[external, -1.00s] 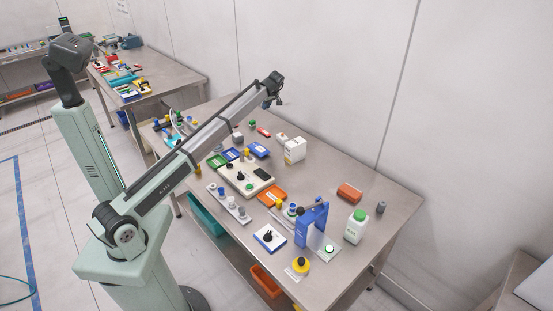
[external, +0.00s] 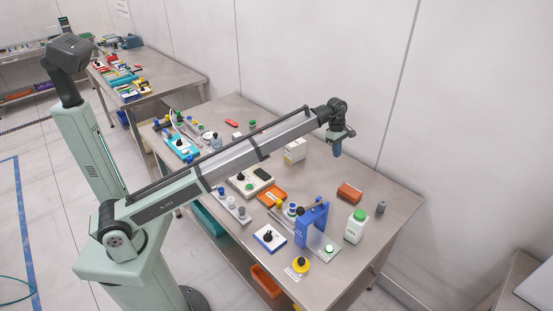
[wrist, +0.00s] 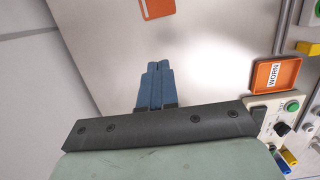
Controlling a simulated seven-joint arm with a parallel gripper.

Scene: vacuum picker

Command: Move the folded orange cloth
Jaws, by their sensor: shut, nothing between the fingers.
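The folded orange cloth (external: 349,193) appears as a small orange-red block lying on the right part of the steel table. In the wrist view an orange piece, which looks like the cloth (wrist: 159,8), is cut off by the top edge. My gripper (external: 337,153) is above the table's far side, up and slightly left of the cloth and apart from it. In the wrist view its blue fingers (wrist: 157,66) are together with nothing between them.
A white bottle with a green cap (external: 356,227) and a grey cylinder (external: 381,207) stand near the cloth. A blue frame (external: 312,224) is to its left. An orange tray labelled WORN (wrist: 275,80) shows at the right of the wrist view.

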